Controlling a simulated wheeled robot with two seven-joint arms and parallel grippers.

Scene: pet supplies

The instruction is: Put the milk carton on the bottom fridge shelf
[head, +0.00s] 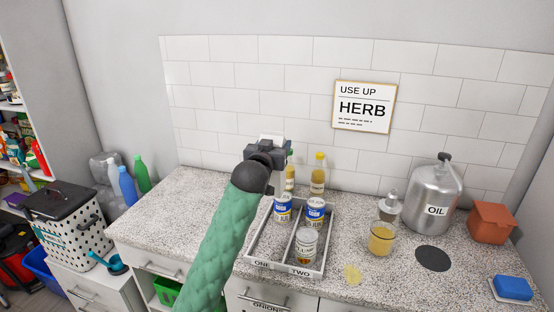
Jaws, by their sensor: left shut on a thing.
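My left gripper (268,150) is in the middle of the head view, over the back of the counter near the tiled wall, its arm in a green sleeve. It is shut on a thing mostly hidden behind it. A small white patch (271,138) shows just above the gripper; I cannot tell whether this is the milk carton. No fridge or fridge shelf is in view. My right gripper is not in view.
A glass of yellow liquid (381,243), a steel OIL can (425,200), an orange box (490,222) and a blue sponge (513,287) stand to the right. A dotted basket (85,242) stands left.

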